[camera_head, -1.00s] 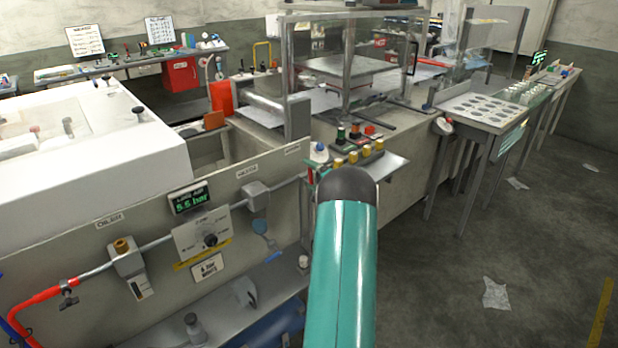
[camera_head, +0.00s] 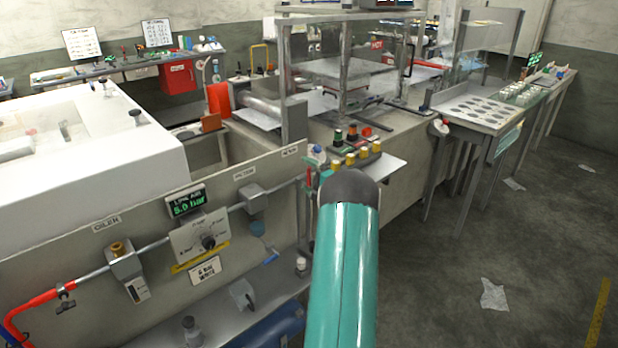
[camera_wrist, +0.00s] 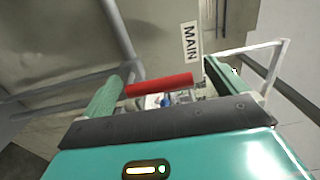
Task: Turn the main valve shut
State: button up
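In the head view my teal arm hides the gripper and most of the valve area. The line air display (camera_head: 186,200) reads about 5.0 bar.
A panel with a grey air pipe (camera_head: 150,250), a regulator plate (camera_head: 200,238) and a red hose (camera_head: 35,301) stands at left. Yellow-topped buttons (camera_head: 350,158) sit just beyond my arm. Open floor lies at right, with paper scraps (camera_head: 494,295).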

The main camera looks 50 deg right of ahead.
jog(key=shift+s, duration=0.1)
jog(key=v, duration=1.3)
jog(key=shift+s, duration=0.3)
